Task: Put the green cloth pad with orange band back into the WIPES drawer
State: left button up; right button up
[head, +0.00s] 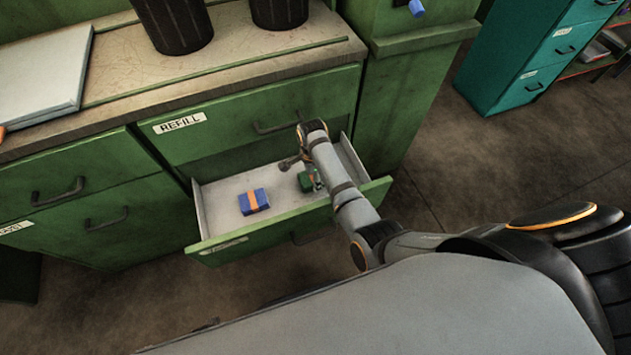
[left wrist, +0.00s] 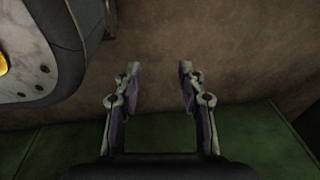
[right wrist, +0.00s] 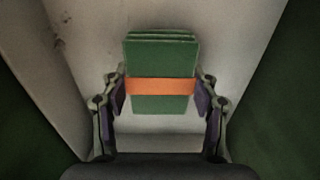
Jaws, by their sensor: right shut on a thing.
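The green cloth pad with orange band (right wrist: 160,60) is between the fingers of my right gripper (right wrist: 160,98) in the right wrist view. In the head view the pad (head: 306,181) is inside the open drawer (head: 220,200), at its right side, partly hidden by my right arm. My right gripper (head: 303,170) is shut on the pad, low over the drawer floor; I cannot tell if the pad touches it. The label on this drawer's front (head: 224,246) is too unclear to read. My left gripper (left wrist: 160,85) is open and empty above the floor in the left wrist view.
A blue pad with an orange band (head: 254,201) lies in the same drawer, left of the green one. The shut REFILL drawer (head: 250,118) is just above. Dark canisters (head: 175,22) and a pale board (head: 45,75) are on the worktop.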

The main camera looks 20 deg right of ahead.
jog(key=shift+f+b, duration=0.3)
jog(key=shift+f, duration=0.45)
jog(key=shift+a+r, duration=0.1)
pick_arm(q)
jog(key=shift+w+d+r, duration=0.15)
jog(key=shift+w, duration=0.45)
jog(key=shift+w+d+r, duration=0.1)
jog(key=shift+w, duration=0.45)
pick_arm(e)
jog(key=o, duration=1.2)
